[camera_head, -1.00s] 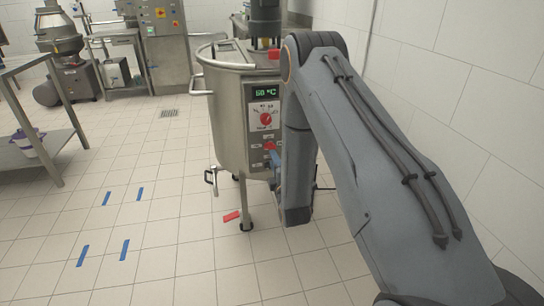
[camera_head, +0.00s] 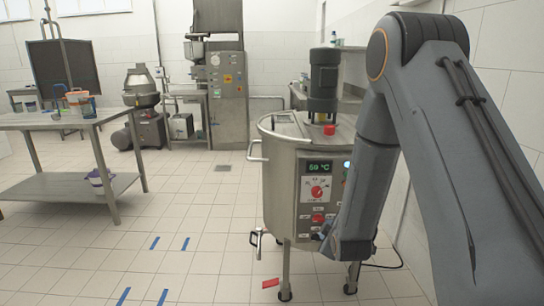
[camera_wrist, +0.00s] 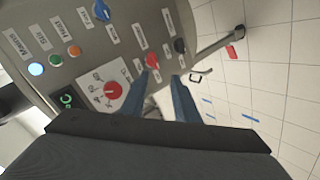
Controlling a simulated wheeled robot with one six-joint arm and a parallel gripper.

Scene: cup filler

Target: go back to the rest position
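My gripper (camera_wrist: 162,82) is open in the wrist view. Its two blue-grey fingers stand apart with nothing between them, close in front of the kettle's control panel. In the head view my arm comes down from the right and its wrist hangs in front of the kettle; the fingers are mostly hidden there. The steel kettle (camera_head: 285,180) stands on legs with a dark motor on top. Its panel has a red dial (camera_wrist: 113,91), a red knob (camera_wrist: 152,61), a blue knob (camera_wrist: 101,12) and a lit blue button (camera_wrist: 36,68). A green temperature display (camera_head: 319,167) is lit.
A steel table (camera_head: 60,118) with containers stands at the left. Other machines (camera_head: 226,95) stand at the back. Blue tape marks (camera_head: 155,243) and a red piece (camera_head: 270,283) lie on the floor. The wall is close on the right. Tiled floor left of the kettle is clear.

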